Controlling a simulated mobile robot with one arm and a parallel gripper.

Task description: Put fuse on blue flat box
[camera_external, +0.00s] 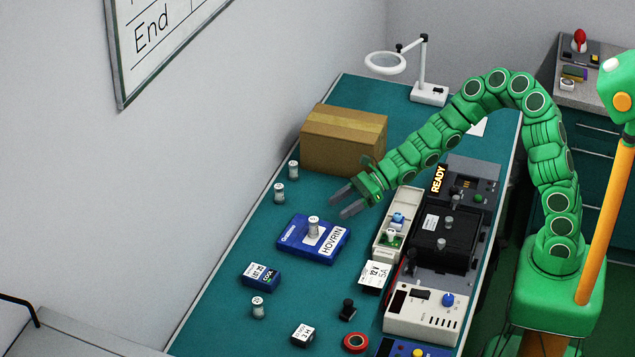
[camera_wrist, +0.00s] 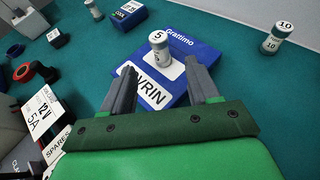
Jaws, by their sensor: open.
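A blue flat box (camera_external: 291,239) with a white HOVRIN label lies on the teal bench. A fuse (camera_external: 313,227), a small white cylinder with metal ends, stands upright on it; in the wrist view this fuse (camera_wrist: 158,45) shows a 5. Other fuses stand on the bench: one (camera_external: 279,193) and one (camera_external: 293,170) near the wall, and one (camera_external: 258,307) near the front. The wrist view shows a fuse marked 10 (camera_wrist: 275,38) at right. My gripper (camera_external: 346,202) is open and empty, above and beside the blue flat box (camera_wrist: 182,78), apart from the fuse.
A cardboard box (camera_external: 343,143) stands behind my gripper. A small dark blue box (camera_external: 260,277), a small black box (camera_external: 302,335) and a red ring (camera_external: 356,342) lie toward the front. A parts tray (camera_external: 384,242) and instruments (camera_external: 428,312) line the right side.

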